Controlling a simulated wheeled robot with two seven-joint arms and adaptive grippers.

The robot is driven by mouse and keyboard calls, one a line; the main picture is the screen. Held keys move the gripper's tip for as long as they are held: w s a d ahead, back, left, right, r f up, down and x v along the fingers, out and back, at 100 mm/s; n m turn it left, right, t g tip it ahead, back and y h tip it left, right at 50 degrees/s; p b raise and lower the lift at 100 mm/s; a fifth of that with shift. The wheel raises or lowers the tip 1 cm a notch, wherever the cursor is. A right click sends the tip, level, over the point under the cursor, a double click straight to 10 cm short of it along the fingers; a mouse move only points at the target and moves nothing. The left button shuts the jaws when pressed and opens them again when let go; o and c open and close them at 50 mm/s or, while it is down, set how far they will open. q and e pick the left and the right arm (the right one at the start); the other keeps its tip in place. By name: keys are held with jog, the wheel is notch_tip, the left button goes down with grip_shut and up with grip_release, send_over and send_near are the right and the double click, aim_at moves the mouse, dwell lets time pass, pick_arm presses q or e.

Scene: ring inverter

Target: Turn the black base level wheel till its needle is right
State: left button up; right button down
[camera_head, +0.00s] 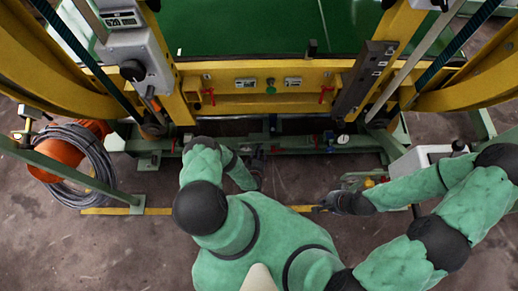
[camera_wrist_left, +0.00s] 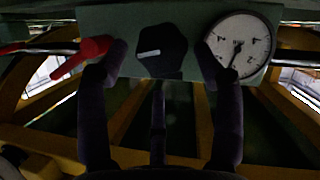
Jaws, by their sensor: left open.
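In the left wrist view a black wheel (camera_wrist_left: 161,51) with a pale mark pointing left sits on a grey-green panel (camera_wrist_left: 108,17). To its right a round white gauge (camera_wrist_left: 254,40) has a dark needle pointing down and slightly left. My left gripper (camera_wrist_left: 163,62) is open there, with fingers on both sides of the wheel; I cannot tell whether they touch it. In the head view my left gripper (camera_head: 253,168) is low at the green base rail. My right gripper (camera_head: 334,203) is a dark shape right of it, apart from the rail; its finger opening does not show clearly.
A red lever (camera_wrist_left: 82,57) is left of the wheel. In the head view a small white dial (camera_head: 343,139) sits on the rail. A grey cable coil (camera_head: 78,166) and orange drum lie at left. A white box (camera_head: 420,158) stands at right.

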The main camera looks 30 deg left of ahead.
pick_arm(q)
notch_tip(320, 180, up, 8)
jog(key=shift+s+f, duration=0.15)
jog(key=shift+f, duration=0.05)
dwell(0.3)
